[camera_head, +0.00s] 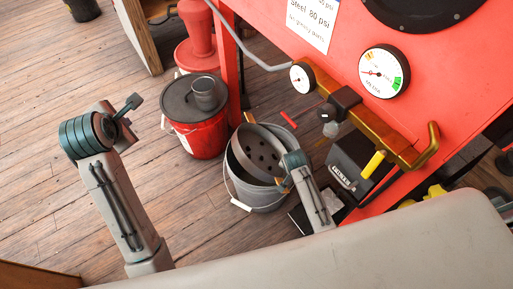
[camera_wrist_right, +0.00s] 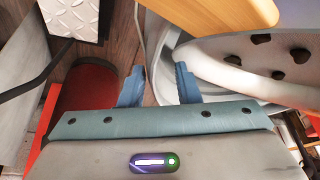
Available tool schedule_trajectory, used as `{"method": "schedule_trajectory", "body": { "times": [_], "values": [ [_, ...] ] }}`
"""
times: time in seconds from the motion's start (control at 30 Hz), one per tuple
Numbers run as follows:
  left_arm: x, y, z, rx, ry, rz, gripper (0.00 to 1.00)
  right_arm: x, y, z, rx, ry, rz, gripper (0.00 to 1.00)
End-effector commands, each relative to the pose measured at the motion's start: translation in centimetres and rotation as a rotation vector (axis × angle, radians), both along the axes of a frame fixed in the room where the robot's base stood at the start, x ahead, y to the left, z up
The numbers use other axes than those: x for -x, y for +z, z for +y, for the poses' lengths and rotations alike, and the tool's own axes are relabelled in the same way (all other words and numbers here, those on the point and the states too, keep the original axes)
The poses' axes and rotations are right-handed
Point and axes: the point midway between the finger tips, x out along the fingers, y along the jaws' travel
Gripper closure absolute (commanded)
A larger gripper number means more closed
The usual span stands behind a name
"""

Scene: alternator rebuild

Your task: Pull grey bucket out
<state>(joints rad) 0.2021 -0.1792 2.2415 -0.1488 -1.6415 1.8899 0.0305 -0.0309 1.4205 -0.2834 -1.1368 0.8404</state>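The grey bucket (camera_head: 262,196) stands on the wooden floor beside the red cabinet, its wire handle hanging at the front left. A grey pan with dark holes (camera_head: 256,150) sits tilted in its mouth. My right gripper (camera_head: 284,179) is at the bucket's right side, partly hidden by its own wrist. In the right wrist view its two blue fingers (camera_wrist_right: 160,88) are apart, with the pale bucket rim (camera_wrist_right: 158,45) between and beyond them; contact cannot be told. My left gripper (camera_head: 128,108) is over bare floor at the left, away from the bucket; its finger gap is unclear.
A red bucket (camera_head: 203,140) with a dark lid and metal cup stands close behind the grey one. The red cabinet (camera_head: 290,60) with gauges and a brass pipe (camera_head: 375,130) rises at the right. A black box (camera_head: 352,165) is right of the bucket. Floor at left is clear.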

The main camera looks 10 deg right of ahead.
Motion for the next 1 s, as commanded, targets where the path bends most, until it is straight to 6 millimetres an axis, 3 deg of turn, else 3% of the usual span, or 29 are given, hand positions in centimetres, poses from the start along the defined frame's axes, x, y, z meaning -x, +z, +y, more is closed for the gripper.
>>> {"method": "schedule_trajectory", "body": {
  "times": [0.2,0.37,1.0],
  "values": [
    [0.00,0.01,0.00,0.000,0.000,0.000,1.00,0.02,-0.01,0.02,-0.001,0.000,0.001,0.70],
    [0.01,0.01,0.00,0.000,0.000,0.000,1.00,0.05,-0.02,0.02,-0.001,0.000,0.001,1.00],
    [0.00,0.00,0.00,0.000,0.000,0.000,1.00,0.12,-0.09,0.05,-0.001,0.000,0.003,1.00]
  ]
}}
